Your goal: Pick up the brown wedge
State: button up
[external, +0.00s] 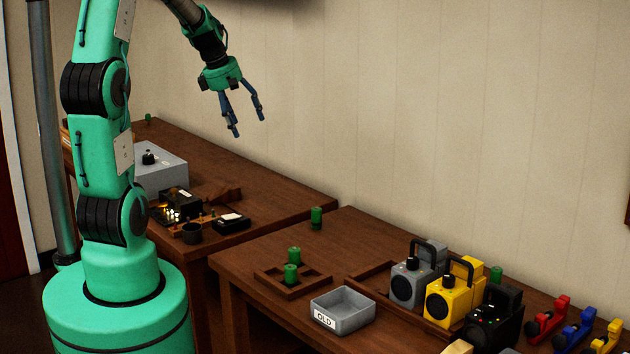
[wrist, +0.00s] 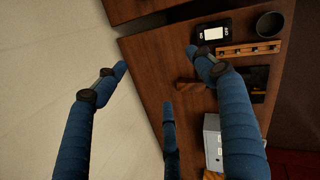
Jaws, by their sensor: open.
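The brown wedge (external: 226,197) lies on the left dark wooden table, behind the small black box, and is close in colour to the tabletop. In the wrist view a brown piece (wrist: 187,84) that looks like the wedge shows beside the right finger, which partly hides it. My gripper (external: 248,124) is open and empty, raised well above the left table and apart from the wedge. In the wrist view its blue fingers (wrist: 158,62) are spread over the tabletop.
Around the wedge are a black switch box (external: 231,222), a dark cup (external: 192,233), a peg strip (wrist: 248,48) and a grey box (external: 160,168). The right table holds a grey bin (external: 342,310), green cylinders (external: 292,273) and radios (external: 455,300). A wall stands behind.

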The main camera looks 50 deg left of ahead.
jog(key=a+f+n, duration=0.5)
jog(key=a+f, duration=0.2)
jog(key=a, duration=0.3)
jog(key=s+a+f+n, duration=0.1)
jog(key=a+f+n, duration=0.4)
jog(key=a+f, duration=0.3)
jog(key=shift+a, duration=0.95)
jog(key=shift+s+f, duration=0.1)
jog(key=shift+f, duration=0.05)
jog(key=b, duration=0.2)
send_over(223, 189)
jog(key=s, duration=0.2)
jog(key=shift+s+a+f, duration=0.1)
jog(key=shift+a+f, duration=0.05)
jog(key=shift+f, duration=3.8)
jog(key=shift+f, duration=0.1)
jog(key=shift+b+x, duration=1.05)
jog(key=shift+x, duration=1.45)
